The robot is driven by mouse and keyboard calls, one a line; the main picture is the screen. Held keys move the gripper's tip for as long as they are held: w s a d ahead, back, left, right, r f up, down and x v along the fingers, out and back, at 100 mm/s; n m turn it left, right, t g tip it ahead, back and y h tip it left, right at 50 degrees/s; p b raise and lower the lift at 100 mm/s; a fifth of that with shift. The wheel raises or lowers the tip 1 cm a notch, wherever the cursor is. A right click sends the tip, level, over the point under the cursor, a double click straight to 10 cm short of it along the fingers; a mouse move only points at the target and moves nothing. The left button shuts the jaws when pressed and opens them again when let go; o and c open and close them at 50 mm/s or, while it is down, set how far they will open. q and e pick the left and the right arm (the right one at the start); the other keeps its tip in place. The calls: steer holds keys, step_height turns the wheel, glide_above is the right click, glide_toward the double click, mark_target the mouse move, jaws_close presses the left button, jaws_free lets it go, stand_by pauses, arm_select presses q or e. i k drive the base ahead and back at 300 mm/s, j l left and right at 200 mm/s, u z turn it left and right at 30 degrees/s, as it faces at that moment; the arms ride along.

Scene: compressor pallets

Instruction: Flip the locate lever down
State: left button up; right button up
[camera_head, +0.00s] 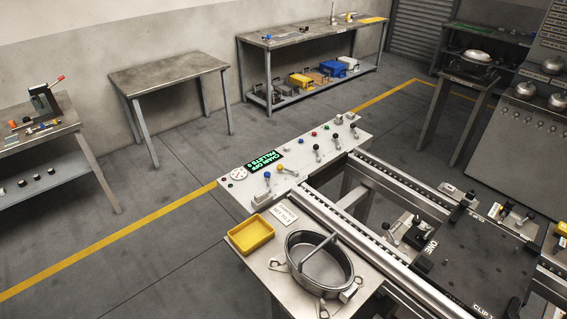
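A long light-grey control panel (300,158) runs across the middle of the view and carries several small levers. One lever has a blue knob (267,177) and one a yellow knob (280,168). Black-knobbed levers (317,150) stand farther along, with another (335,136) beyond. The labels are too small to read, so I cannot tell which is the locate lever or its exact position. A green-lit display (264,161) seems to read "CHAIN OFF" and "PALLETS 0". Neither of my grippers shows in the head view.
A yellow tray (250,235) and a round metal ring with a crossbar (320,262) sit on the near plate. A conveyor rail (345,225) and dark pallet (475,262) lie right. Workbenches (168,68) stand behind; the floor left of the panel is clear.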

mark_target(279, 168)
steer(key=i+j, duration=0.15)
steer(key=j, duration=0.2)
steer(key=i+j, duration=0.1)
steer(key=j, duration=0.25)
steer(key=i+j, duration=0.15)
steer(key=j, duration=0.15)
steer(key=i+j+z, duration=0.1)
steer(key=j, duration=0.25)
steer(key=i+j, duration=0.15)
steer(key=j, duration=0.2)
steer(key=i+j, duration=0.1)
steer(key=j, duration=0.25)
